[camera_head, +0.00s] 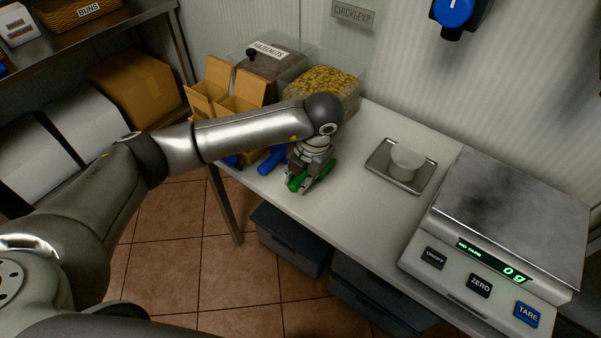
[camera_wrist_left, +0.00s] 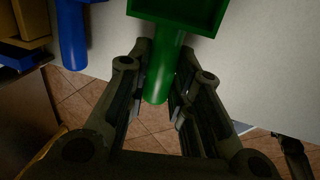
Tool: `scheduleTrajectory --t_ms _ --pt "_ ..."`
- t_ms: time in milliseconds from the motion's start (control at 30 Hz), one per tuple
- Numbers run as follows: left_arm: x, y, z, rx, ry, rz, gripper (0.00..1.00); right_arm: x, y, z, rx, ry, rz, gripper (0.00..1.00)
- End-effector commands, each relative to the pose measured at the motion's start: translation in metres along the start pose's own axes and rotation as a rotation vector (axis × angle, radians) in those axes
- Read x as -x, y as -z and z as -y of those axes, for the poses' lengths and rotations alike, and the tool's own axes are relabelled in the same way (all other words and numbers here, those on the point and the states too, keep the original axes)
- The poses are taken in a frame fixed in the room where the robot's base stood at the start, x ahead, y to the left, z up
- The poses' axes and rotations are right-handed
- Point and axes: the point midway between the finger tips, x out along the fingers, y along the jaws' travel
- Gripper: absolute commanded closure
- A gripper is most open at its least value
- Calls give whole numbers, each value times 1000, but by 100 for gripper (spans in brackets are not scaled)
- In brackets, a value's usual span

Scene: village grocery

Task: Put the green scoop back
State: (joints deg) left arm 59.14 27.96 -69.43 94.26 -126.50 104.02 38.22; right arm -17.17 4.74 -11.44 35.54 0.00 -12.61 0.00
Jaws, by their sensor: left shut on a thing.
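The green scoop (camera_head: 296,183) is at the front edge of the white table, with my left gripper (camera_head: 306,181) at it. In the left wrist view the scoop's handle (camera_wrist_left: 164,72) runs between the two fingers of my left gripper (camera_wrist_left: 160,95), which are shut on it. The scoop's square bowl (camera_wrist_left: 180,25) points away from the gripper, and its far end is cut off by the frame. I cannot tell whether the scoop touches the tabletop.
A blue scoop (camera_head: 272,160) lies just left of the gripper; its handle shows in the wrist view (camera_wrist_left: 71,35). Open cardboard boxes (camera_head: 238,97), a hazelnuts bin (camera_head: 268,62) and a chickpea bin (camera_head: 326,85) stand behind. A small tray (camera_head: 381,174) with a white tub and a scale (camera_head: 510,220) reading 0 g stand right.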

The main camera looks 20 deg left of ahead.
Motion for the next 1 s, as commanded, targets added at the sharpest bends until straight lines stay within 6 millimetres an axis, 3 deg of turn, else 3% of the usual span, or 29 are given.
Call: scheduleTrajectory --t_ms 100,367,400,567,867,1000 --pt "-9 0 2 -1 0 0 100 -6 -1 0 -1 0 0 53" --pt "-9 0 2 -1 0 1 100 -5 -1 0 -1 0 0 53" --pt "-9 0 2 -1 0 1 75 -5 -1 0 -1 0 0 53" --pt "-9 0 2 -1 0 1 55 -5 -1 0 -1 0 0 53" --pt "-8 0 2 -1 0 1 54 -6 0 4 0 5 0 53" --pt "1 -1 2 -1 0 4 54 -6 0 4 0 4 0 53"
